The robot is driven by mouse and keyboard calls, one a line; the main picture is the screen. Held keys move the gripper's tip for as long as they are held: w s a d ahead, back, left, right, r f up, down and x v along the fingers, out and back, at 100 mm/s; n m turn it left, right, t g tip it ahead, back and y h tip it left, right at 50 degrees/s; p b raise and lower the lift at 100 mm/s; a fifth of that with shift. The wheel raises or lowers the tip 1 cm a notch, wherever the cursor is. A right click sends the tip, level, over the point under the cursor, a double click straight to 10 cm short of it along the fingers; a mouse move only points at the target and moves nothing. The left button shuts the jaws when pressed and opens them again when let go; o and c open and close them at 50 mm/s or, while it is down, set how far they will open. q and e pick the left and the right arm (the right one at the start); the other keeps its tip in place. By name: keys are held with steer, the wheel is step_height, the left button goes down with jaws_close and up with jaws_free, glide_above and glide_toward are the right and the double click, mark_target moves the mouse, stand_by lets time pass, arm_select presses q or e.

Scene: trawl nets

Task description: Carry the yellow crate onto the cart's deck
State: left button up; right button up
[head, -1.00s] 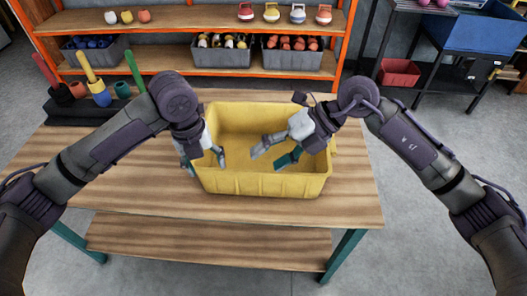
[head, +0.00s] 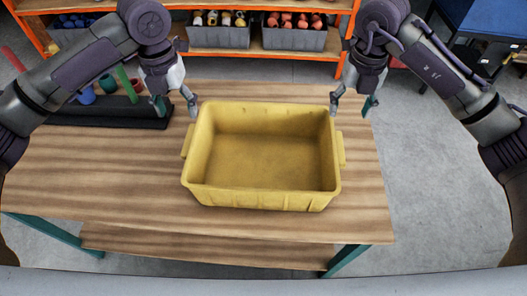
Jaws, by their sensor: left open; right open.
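The yellow crate (head: 262,198) stands upright and empty on the wooden workbench (head: 110,190). It has a handle lug on its left side and another on its right side. My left gripper (head: 178,112) is open and empty, above the bench near the crate's far left corner. My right gripper (head: 352,108) is open and empty, near the crate's far right corner. Neither gripper holds the crate. The cart's deck cannot be made out with certainty; a pale grey edge (head: 250,281) runs along the bottom of the view.
A black rack (head: 120,115) with coloured tools stands at the bench's far left. An orange shelf behind holds grey bins (head: 220,37) of floats and another bin (head: 294,39). A blue container (head: 495,25) is at the far right. The bench in front of the crate is clear.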

mark_target(189, 145)
arm_select(q)
steer(key=f, duration=1.3)
steer(key=shift+s+f, duration=0.3)
arm_select(e)
steer(key=f, duration=1.3)
steer(key=shift+s+f, duration=0.3)
arm_select(q)
jaws_close()
arm_select(e)
jaws_close()
arm_select(q)
steer(key=shift+r, duration=0.1)
arm_select(e)
steer(key=shift+r, duration=0.1)
